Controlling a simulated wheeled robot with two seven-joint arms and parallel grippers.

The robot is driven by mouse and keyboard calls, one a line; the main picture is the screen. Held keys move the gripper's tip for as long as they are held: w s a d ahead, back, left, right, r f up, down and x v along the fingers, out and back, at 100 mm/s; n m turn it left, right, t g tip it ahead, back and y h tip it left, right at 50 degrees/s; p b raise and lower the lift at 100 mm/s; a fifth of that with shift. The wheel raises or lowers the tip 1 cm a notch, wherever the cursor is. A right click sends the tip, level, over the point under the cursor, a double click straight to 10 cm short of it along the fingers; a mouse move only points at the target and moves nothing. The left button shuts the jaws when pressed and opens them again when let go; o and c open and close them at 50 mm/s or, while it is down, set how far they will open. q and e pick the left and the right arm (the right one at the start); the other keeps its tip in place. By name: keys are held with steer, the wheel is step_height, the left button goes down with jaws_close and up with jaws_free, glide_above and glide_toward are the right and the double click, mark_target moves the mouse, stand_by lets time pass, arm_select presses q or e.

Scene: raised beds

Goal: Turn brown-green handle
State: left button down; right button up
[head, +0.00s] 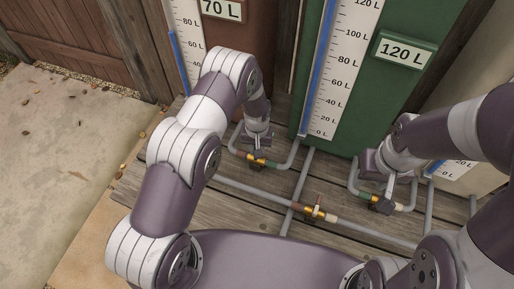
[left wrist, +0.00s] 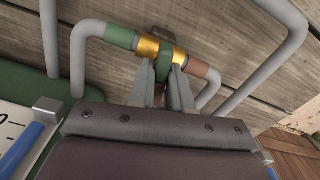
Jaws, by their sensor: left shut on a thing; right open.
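The brown-green valve sits on a grey pipe loop between the brown and green tanks, with a brass body (left wrist: 148,48), a green band (left wrist: 121,37) and a brown band (left wrist: 198,68). Its green handle (left wrist: 163,66) lies between the fingers of my left gripper (left wrist: 163,78), which is shut on it. In the head view my left gripper (head: 258,149) reaches down to this valve, and the handle is mostly hidden. My right gripper (head: 384,199) is open at another valve, with a green band (head: 365,197), between the green and cream tanks; the relation of its fingers to that handle cannot be told.
A third brass valve (head: 318,213) sits on the long pipe across the wooden deck (head: 240,205). The brown tank (head: 222,40), green tank (head: 405,85) and cream tank (head: 468,110) stand behind. Grey pipes (head: 303,175) cross between the arms. Paving (head: 60,150) lies open at left.

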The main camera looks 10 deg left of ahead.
arm_select(q)
steer(key=n, duration=0.3)
steer(key=shift+n+b, duration=0.3)
steer(key=shift+b, duration=0.05)
steer(key=n, duration=0.3)
steer(key=shift+n+b, duration=0.3)
steer(key=n, duration=0.4)
steer(key=shift+n+b, duration=0.35)
steer(key=shift+n, duration=1.35)
steer(key=c, duration=1.1)
jaws_free()
steer(key=shift+r, duration=0.1)
